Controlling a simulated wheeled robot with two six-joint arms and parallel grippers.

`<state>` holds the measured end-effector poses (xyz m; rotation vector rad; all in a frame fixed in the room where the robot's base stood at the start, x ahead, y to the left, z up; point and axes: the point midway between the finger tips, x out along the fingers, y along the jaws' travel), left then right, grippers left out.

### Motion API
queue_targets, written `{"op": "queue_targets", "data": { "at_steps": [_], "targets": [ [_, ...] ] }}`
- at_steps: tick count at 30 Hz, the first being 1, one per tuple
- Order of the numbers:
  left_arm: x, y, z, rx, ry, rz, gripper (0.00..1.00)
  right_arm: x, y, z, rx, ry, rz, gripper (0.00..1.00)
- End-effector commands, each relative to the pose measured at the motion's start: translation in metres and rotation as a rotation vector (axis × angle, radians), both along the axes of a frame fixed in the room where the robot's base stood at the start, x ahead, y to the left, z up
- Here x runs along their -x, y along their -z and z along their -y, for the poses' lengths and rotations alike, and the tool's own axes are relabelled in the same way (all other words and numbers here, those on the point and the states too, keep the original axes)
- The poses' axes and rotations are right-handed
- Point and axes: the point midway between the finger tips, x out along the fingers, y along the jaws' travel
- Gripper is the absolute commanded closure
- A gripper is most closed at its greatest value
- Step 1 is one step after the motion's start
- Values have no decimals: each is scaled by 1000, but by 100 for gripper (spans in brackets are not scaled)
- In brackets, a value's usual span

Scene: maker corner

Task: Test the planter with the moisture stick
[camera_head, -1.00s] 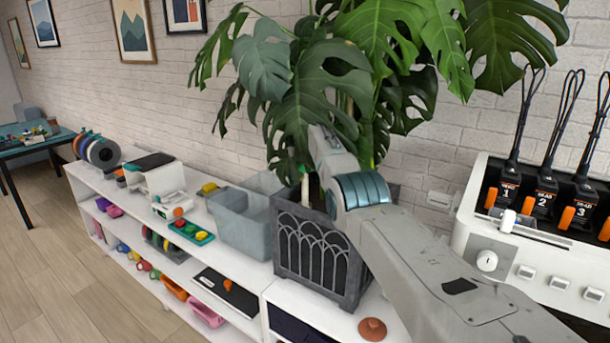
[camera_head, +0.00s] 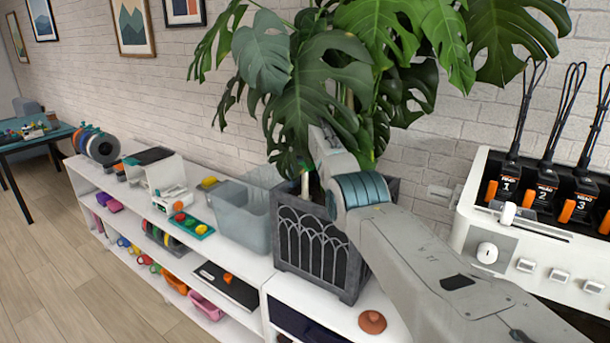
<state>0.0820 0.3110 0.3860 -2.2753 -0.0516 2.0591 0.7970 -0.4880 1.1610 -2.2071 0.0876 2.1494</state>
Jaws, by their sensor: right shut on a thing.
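The planter (camera_head: 312,247) is a dark grey box with an arched lattice front, standing on the white shelf. A large monstera plant (camera_head: 325,75) grows from it, and its leaves hang over the rim. My right arm reaches in from the lower right, over the planter. My right gripper (camera_head: 306,163) is at the planter's left rear side, partly hidden by leaves and my own wrist. It is shut on a thin pale stick with a green part, the moisture stick (camera_head: 305,182), which is upright. Its lower tip is hidden, so I cannot tell whether it touches soil. My left gripper is out of view.
A clear grey bin (camera_head: 243,218) stands just left of the planter. A terracotta disc (camera_head: 372,322) lies on the shelf in front. A white charging station (camera_head: 530,240) with several black handsets is at the right. A brick wall is close behind. Several small things fill the shelves at left.

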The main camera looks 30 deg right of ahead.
Motion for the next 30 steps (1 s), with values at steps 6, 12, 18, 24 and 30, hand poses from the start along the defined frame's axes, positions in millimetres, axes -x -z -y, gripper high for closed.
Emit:
{"op": "queue_targets", "data": {
  "at_steps": [6, 12, 18, 24, 30],
  "targets": [
    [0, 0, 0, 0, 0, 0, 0, 0, 0, 0, 0, 0, 0, 57],
    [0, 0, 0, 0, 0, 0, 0, 0, 0, 0, 0, 0, 0, 6],
    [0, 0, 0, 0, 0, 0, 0, 0, 0, 0, 0, 0, 0, 6],
    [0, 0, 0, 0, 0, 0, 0, 0, 0, 0, 0, 0, 0, 6],
    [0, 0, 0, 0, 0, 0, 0, 0, 0, 0, 0, 0, 0, 6]
  ]
}}
